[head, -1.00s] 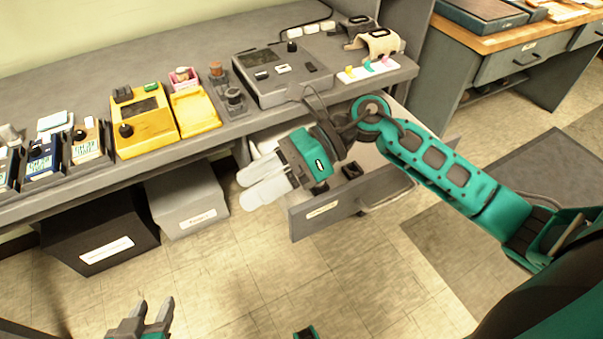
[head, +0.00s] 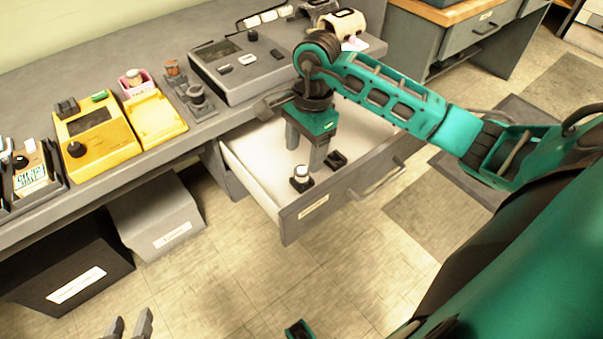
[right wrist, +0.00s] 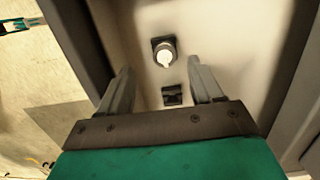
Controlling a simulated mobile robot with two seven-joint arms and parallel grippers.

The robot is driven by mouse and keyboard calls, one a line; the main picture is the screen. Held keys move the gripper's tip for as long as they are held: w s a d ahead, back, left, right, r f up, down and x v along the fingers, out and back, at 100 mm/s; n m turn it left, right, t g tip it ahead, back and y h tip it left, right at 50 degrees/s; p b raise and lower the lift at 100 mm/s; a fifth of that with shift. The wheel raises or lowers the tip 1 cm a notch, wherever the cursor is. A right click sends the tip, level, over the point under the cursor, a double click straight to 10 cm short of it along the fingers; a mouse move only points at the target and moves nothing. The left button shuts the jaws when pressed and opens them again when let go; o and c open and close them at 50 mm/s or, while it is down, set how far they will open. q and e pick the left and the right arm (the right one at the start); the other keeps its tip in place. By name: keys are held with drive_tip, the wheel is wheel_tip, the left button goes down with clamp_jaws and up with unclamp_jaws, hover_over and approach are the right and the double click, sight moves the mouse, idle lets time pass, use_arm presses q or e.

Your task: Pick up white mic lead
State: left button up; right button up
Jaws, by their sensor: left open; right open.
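A small white round piece (head: 301,171), likely the white mic lead, sits in a dark square holder in the open drawer (head: 250,160). It also shows in the right wrist view (right wrist: 164,56), just beyond the fingertips. My right gripper (head: 304,152) points down over the drawer, open and empty, with the white piece close by and not between its fingers. In the right wrist view the two fingers (right wrist: 160,75) are spread apart. My left gripper (head: 130,325) is open and empty at the bottom edge of the head view, low over the floor.
A second dark holder (head: 337,160) with no white piece sits in the drawer. The drawer front (head: 310,205) and side walls surround the right gripper. The bench above holds a yellow device (head: 98,135) and a grey console (head: 235,65). Storage boxes (head: 160,215) stand below.

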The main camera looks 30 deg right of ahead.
sight(302, 170)
drive_tip(key=f, duration=0.3)
drive_tip(key=f+b, duration=0.1)
drive_tip(key=f, duration=0.1)
drive_tip(key=shift+w+f, duration=0.25)
drive_tip(key=shift+f, duration=0.1)
drive_tip(key=shift+c, duration=0.2)
drive_tip(key=c, duration=1.1)
drive_tip(key=shift+r, duration=0.2)
